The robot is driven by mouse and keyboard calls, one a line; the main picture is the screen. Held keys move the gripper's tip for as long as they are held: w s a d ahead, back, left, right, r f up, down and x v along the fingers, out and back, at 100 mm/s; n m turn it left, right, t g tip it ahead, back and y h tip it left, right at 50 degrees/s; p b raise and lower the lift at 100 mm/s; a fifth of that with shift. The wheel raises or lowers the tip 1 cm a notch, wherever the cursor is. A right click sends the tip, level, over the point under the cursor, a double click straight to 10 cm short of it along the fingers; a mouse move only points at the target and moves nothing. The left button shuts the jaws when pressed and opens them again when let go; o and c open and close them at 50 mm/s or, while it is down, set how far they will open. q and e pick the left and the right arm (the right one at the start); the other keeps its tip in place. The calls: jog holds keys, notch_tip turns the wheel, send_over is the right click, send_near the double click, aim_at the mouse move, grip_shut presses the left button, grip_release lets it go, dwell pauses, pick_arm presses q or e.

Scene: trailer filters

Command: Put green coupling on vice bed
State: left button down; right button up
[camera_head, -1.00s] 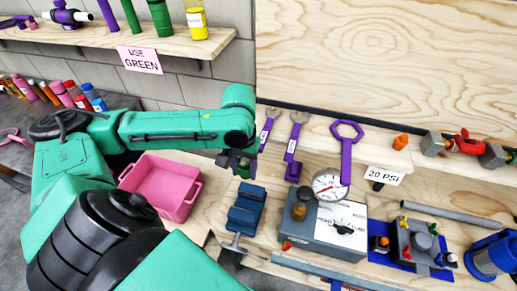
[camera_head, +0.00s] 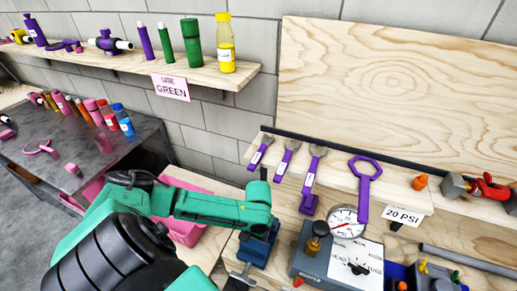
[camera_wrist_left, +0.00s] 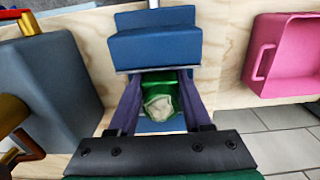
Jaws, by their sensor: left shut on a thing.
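The green coupling (camera_wrist_left: 161,80) is between the two fingers of my left gripper (camera_wrist_left: 162,104) in the left wrist view, with its pale end facing the camera. The gripper is shut on it. The blue vice (camera_wrist_left: 155,45) is right at the coupling, with one jaw above it in that picture and more blue showing below it. I cannot tell whether the coupling touches the bed. In the head view the vice (camera_head: 260,250) is under the end of my left arm, which hides the coupling and most of the gripper. My right gripper is not in view.
A grey gauge box (camera_head: 338,258) stands close to the right of the vice. A pink crate (camera_head: 187,231) is on the left, partly behind my arm. A shelf (camera_head: 215,77) with green and yellow items is at the back left.

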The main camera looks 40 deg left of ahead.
pick_arm(q)
jog(key=shift+w+f, duration=0.1)
jog(key=shift+f, duration=0.45)
jog(key=shift+f, duration=0.1)
jog(key=shift+c, duration=1.7)
grip_release()
notch_tip(320, 180, up, 12)
jog(key=shift+r, duration=0.15)
